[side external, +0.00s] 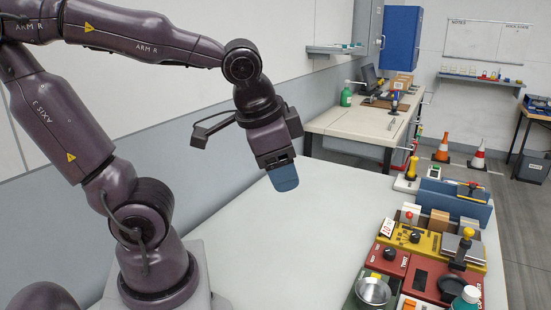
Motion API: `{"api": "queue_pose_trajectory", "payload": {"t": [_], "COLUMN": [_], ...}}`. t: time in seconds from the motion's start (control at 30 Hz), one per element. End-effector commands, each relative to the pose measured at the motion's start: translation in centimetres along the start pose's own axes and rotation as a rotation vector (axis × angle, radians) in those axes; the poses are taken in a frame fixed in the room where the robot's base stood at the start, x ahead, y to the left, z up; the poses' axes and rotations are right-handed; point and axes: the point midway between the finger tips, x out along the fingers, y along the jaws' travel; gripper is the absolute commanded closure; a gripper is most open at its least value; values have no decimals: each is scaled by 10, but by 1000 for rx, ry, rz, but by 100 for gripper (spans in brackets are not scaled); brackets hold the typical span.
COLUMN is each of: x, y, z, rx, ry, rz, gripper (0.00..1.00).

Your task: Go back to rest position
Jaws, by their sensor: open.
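My gripper (283,176) hangs at the end of my arm, above the bare left part of the white table (255,245). Its blue fingertip points down and is apart from the table top. From this angle the fingers overlap, so the gap between them is hidden. I see nothing held in it.
At the table's right stand a red panel (421,281) with knobs, a yellow panel (432,248), a blue bin (458,203), a metal bowl (373,291) and a green bottle (466,299). A second bench (355,128) is behind. The table's middle is clear.

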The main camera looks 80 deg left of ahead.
Motion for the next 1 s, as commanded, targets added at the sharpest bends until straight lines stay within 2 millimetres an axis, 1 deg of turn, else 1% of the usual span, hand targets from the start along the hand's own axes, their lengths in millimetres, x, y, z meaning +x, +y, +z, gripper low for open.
{"api": "queue_pose_trajectory", "payload": {"t": [0.03, 0.1, 0.23, 1.0], "x": [-9, -17, -23, -24], "y": [4, 9, 14, 14], "z": [2, 3, 4, 4], "rx": [-58, -109, -154, -158], "ry": [55, 105, 150, 152], "rz": [35, 73, 110, 115], "gripper": [44, 44, 44, 44]}}
